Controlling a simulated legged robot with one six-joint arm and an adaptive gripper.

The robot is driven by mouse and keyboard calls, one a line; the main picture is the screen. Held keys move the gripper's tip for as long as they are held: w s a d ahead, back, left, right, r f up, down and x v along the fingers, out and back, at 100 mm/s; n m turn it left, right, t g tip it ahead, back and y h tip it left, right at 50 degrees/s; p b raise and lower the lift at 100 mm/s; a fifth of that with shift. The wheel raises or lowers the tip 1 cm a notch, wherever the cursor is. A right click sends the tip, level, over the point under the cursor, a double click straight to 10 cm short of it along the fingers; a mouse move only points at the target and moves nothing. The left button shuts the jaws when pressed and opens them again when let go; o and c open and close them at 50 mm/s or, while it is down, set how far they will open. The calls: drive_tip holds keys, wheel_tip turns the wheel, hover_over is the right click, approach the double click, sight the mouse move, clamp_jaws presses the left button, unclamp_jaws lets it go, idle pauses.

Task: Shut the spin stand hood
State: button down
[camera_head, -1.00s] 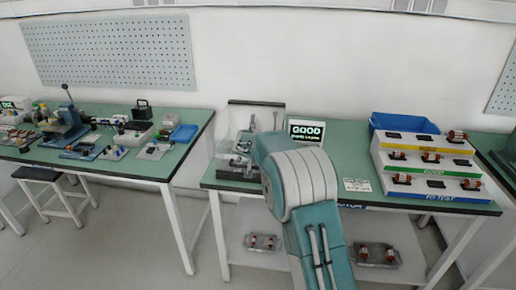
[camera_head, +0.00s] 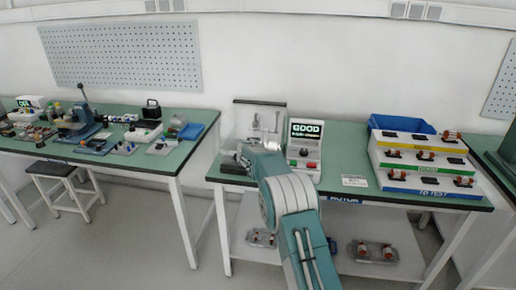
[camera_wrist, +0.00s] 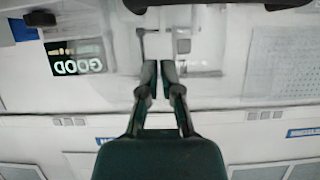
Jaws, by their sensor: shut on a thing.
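The spin stand (camera_head: 232,163) is at the left end of the middle green bench. My arm covers the right part of the stand, and my gripper is hard to make out there in the head view. In the wrist view my gripper (camera_wrist: 161,68) shows its two dark fingers close together, with a narrow gap. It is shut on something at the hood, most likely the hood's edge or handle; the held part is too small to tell. Pale stand parts (camera_wrist: 182,45) lie beyond the fingertips.
The test unit (camera_head: 304,150) with a lit GOOD screen stands just right of the stand. A stepped rack (camera_head: 425,188) of rotors and a blue bin (camera_head: 402,124) are further right. A left bench (camera_head: 120,167) holds tools, with a stool before it. Bench space before the label card is clear.

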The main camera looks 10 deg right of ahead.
drive_tip(key=shift+d+f, duration=0.15)
drive_tip(key=shift+f, duration=0.8)
wheel_tip(320, 180, up, 4)
drive_tip(key=r, duration=0.1)
drive_tip(key=s+a+f, duration=0.3)
drive_tip(key=s+f, duration=0.2)
drive_tip(key=s, duration=0.2)
drive_tip(key=s+d+r+g+h, duration=0.1)
drive_tip(key=s+d+r+g, duration=0.15)
drive_tip(key=s+r, duration=0.7)
drive_tip(key=s+d+r+g+h, duration=0.1)
drive_tip(key=s+d+r, duration=0.3)
drive_tip(key=s+r, duration=0.55)
drive_tip(key=s+a+f+n+g+y, duration=0.1)
drive_tip(key=s+a+y, duration=0.1)
drive_tip(key=s, duration=0.8)
drive_tip(key=s+a+f+n+y, duration=0.2)
drive_tip(key=s+a, duration=0.1)
drive_tip(key=s, duration=0.8)
drive_tip(key=s+a+f+n+g+y, duration=0.1)
drive_tip(key=s+a+f+y, duration=0.1)
drive_tip(key=s, duration=0.9)
drive_tip(key=shift+s+a+n+g+y, duration=0.2)
drive_tip(key=shift+a+n+g+y, duration=0.1)
drive_tip(key=shift+a+g+y, duration=0.1)
